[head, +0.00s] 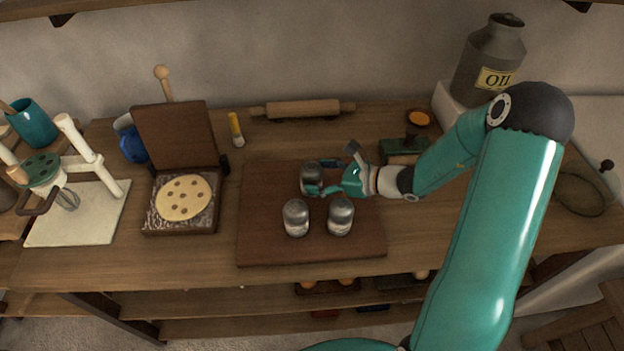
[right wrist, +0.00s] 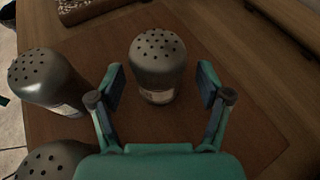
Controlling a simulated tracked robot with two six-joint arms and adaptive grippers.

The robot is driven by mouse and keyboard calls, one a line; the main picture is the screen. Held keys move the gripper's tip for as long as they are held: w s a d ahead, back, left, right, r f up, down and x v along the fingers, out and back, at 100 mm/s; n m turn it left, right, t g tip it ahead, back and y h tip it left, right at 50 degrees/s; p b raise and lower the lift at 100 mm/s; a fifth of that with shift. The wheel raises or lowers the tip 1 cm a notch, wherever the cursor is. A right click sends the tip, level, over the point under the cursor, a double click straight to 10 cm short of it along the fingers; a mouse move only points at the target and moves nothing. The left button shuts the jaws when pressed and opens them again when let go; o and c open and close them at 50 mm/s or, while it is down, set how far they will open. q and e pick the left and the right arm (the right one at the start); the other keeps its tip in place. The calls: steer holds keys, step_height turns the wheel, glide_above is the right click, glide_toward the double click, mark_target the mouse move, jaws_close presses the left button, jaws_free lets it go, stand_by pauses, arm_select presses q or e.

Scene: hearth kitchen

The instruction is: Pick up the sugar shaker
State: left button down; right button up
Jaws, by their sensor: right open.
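Three similar shakers with grey, holed metal tops and pale labels stand upright on a brown board (head: 262,228). I cannot read the labels, so I cannot tell which is the sugar shaker. The back shaker (head: 311,175) is partly covered by my right gripper (head: 334,172). The other two, front left (head: 296,218) and front right (head: 340,217), stand nearer the front. In the right wrist view, my right gripper (right wrist: 162,88) is open, with the back shaker (right wrist: 158,68) centred between its fingertips, gaps showing on both sides. My left gripper is not in view.
In the right wrist view, two other shakers stand close at the left (right wrist: 45,82) and lower left (right wrist: 50,162). A waffle-iron-like box (head: 182,226) with a round pastry is left of the board. A rolling pin (head: 303,108) lies behind. The board's front left is clear.

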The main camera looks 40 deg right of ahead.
mark_target(301, 173)
steer(key=x, duration=0.1)
steer(key=p+x, duration=0.1)
steer(key=x, duration=0.2)
steer(key=shift+w+a+r+p, duration=0.2)
steer(key=shift+r+p, duration=0.1)
steer(key=shift+r, duration=0.05)
steer(key=shift+w+a+f, duration=0.25)
steer(key=shift+w, duration=0.2)
steer(key=c, duration=1.3)
